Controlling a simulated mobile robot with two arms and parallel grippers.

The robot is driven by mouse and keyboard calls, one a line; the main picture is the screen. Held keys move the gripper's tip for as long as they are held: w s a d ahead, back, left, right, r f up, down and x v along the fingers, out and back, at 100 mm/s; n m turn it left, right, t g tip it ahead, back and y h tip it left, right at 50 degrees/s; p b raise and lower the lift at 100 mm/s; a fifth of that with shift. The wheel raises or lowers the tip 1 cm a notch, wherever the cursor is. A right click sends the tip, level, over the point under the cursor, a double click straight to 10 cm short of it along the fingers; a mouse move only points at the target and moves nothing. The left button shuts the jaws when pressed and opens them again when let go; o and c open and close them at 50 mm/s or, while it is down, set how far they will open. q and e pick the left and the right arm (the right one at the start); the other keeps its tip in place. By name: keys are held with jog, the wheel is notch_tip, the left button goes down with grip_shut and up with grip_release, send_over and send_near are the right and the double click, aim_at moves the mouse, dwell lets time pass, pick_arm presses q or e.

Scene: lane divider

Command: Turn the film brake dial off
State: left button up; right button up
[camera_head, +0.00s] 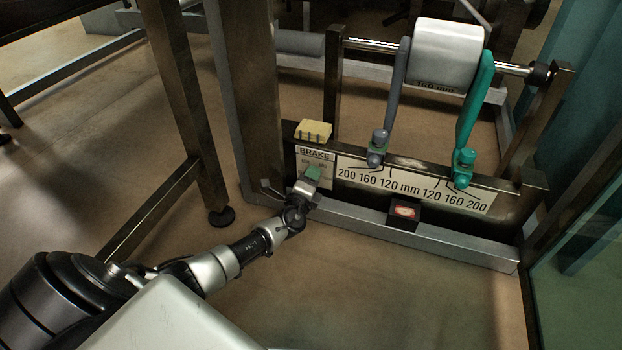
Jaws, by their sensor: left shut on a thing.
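The film brake dial (312,173) is a small green knob on the white BRAKE plate (315,155), on the left of the machine's front panel. My left gripper (308,184) is at the dial and shut on it. The gripper's fingers cover the lower part of the dial and part of the plate's markings, so I cannot read the setting. My right gripper is not in view.
A white film roll (446,55) sits on a shaft above, between a grey arm (396,100) and a teal arm (474,115). A yellow block (313,130) lies above the plate. A black box with a red-and-white top (404,211) stands on the lower rail. Floor in front is clear.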

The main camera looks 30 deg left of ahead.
pick_arm(q)
jog(key=n, duration=0.5)
jog(key=shift+a, duration=0.1)
jog(key=shift+n, duration=0.3)
dwell(0.4)
jog(key=o, duration=0.9)
jog(key=shift+s, duration=0.1)
jog(key=shift+s+p, duration=0.3)
jog(key=shift+s, duration=0.05)
jog(key=shift+p+v, duration=2.05)
jog(key=shift+v, duration=2.95)
